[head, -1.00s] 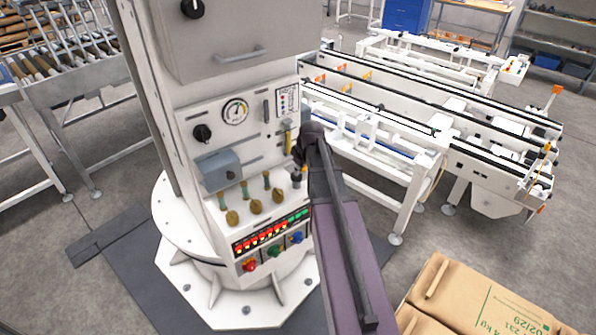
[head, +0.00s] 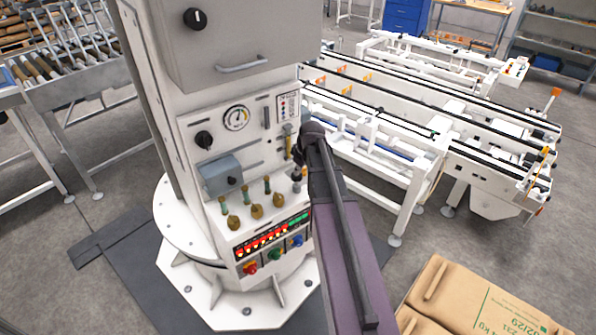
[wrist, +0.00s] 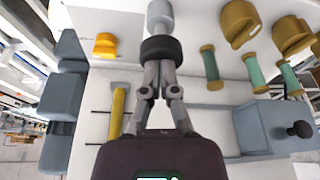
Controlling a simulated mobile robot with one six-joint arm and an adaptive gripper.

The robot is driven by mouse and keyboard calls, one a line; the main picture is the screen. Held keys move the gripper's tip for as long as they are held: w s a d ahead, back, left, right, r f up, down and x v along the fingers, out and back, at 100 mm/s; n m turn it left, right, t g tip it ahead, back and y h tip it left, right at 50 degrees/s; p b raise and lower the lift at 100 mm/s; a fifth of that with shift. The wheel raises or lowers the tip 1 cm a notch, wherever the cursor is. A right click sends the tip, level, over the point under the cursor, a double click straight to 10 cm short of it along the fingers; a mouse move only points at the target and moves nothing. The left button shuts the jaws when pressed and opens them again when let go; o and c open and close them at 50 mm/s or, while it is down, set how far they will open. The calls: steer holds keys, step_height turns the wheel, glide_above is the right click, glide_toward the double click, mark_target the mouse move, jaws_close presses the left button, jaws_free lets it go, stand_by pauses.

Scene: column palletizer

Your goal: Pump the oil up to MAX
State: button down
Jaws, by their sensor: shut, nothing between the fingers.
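The oil pump (head: 297,174) on the white column panel has a black cap and a grey body. In the wrist view the pump's black cap (wrist: 160,48) lies right at my fingertips; whether they touch it I cannot tell. My gripper (wrist: 158,76) is shut and empty, just above the pump, and also shows in the head view (head: 299,158). The oil gauge (wrist: 118,110) is a narrow yellow tube beside the fingers, with two dark marks. The gauge also shows in the head view (head: 287,142).
A grey box (wrist: 268,127) with a black knob sticks out of the panel close by. A dial (head: 236,118) sits above. Coloured buttons (head: 274,253) lie below. A white conveyor (head: 400,150) stands right.

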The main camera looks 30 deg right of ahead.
step_height(320, 180, up, 2)
steer(key=shift+p, duration=0.65)
steer(key=p+v, duration=0.9)
steer(key=shift+r, duration=0.3)
steer(key=shift+s+d, duration=0.1)
steer(key=shift+s, duration=0.05)
steer(key=s+a+f+m+g+b, duration=0.1)
steer(key=s+a+f+b, duration=0.3)
steer(key=a, duration=0.3)
steer(key=s+a+f+m+g+b, duration=0.1)
steer(key=s+a+f+m+b, duration=0.1)
steer(key=s+a+f+b, duration=0.2)
steer(key=s+a+f+m+g+h+b, duration=0.1)
steer(key=s+a+f+b, duration=0.4)
steer(key=a, duration=0.5)
steer(key=shift+s+f+m, duration=0.3)
steer(key=shift+s+f, duration=0.1)
steer(key=shift+f, duration=0.05)
stand_by(2.0)
